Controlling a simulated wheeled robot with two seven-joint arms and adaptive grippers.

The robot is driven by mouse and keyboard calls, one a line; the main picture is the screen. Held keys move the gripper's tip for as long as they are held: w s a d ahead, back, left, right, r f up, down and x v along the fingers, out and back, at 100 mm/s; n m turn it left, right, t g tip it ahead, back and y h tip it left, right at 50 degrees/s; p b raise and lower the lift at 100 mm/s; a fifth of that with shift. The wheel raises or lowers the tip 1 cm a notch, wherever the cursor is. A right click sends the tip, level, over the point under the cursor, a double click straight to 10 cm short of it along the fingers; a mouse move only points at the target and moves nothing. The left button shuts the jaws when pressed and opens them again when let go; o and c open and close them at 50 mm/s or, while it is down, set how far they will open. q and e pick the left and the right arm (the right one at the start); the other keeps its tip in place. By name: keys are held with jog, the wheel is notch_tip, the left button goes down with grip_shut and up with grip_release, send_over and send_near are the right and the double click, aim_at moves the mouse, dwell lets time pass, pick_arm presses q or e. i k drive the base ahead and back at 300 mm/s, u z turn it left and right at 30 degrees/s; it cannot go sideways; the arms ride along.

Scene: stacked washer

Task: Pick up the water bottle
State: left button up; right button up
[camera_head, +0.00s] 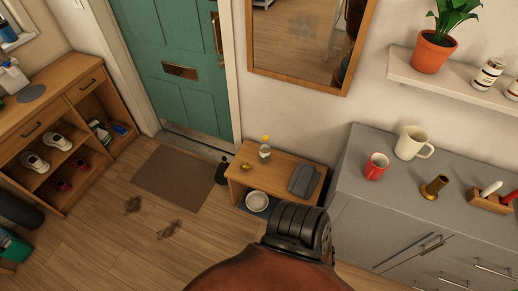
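The water bottle (265,150) is small and clear with a yellow-orange cap. It stands upright on the top of a low wooden table (250,182), near its back edge and left of the table's middle. Neither of my grippers shows in the head view, and nothing is touching the bottle.
On the low table are a small yellow object (246,167) and a dark grey item (304,180). A white bowl (257,201) sits on the shelf below. A grey cabinet (345,185) with mugs stands right. A shelf unit (62,103) stands left. The floor between is mostly open.

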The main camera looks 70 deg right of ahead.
aim_at(264, 150)
jog(key=z, duration=0.5)
jog(key=i, duration=0.75)
jog(key=z, duration=0.8)
